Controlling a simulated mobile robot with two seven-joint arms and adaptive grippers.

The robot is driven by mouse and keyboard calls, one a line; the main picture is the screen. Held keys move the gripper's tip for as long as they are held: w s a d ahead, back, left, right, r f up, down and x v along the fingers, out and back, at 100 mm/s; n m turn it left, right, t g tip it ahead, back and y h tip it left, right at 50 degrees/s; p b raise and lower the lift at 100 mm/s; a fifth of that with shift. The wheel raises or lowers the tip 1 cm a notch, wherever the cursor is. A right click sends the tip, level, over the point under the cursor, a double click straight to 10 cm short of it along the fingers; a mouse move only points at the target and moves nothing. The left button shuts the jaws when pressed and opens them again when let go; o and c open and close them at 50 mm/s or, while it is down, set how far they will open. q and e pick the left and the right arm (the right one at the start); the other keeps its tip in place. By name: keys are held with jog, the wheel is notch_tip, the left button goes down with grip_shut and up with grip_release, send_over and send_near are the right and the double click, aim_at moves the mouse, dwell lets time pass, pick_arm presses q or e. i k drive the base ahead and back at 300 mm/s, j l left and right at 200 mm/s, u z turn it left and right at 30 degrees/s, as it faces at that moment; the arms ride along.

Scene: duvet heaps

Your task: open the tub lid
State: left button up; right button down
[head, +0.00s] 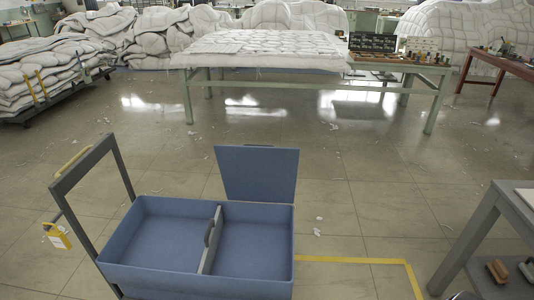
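A blue tub (120,262) stands on the floor at the lower middle of the head view. A grey divider (214,232) with a dark grip on it splits the tub into a left and a right compartment. A flat blue lid (257,174) stands nearly upright at the back edge of the right compartment, leaning slightly back. Both compartments are uncovered from above and look empty.
A grey upright frame (92,168) with a yellow tag (58,237) rises at the tub's left end. A grey table (486,215) stands at the right, with brushes below. Yellow tape (350,260) marks the floor. A quilt-covered bench (187,98) stands behind, across open floor.

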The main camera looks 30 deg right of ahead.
aim_at(249, 172)
jog(key=l+u, duration=0.25)
jog(key=l, duration=0.25)
jog(key=l+u, duration=0.2)
jog(key=l, duration=0.3)
jog(key=k+l+u, duration=0.1)
jog(key=l+u, duration=0.15)
jog(key=l, duration=0.25)
jog(key=k+l+u, duration=0.2)
jog(key=l, duration=0.3)
jog(key=l+u, duration=0.25)
jog(key=l, duration=0.25)
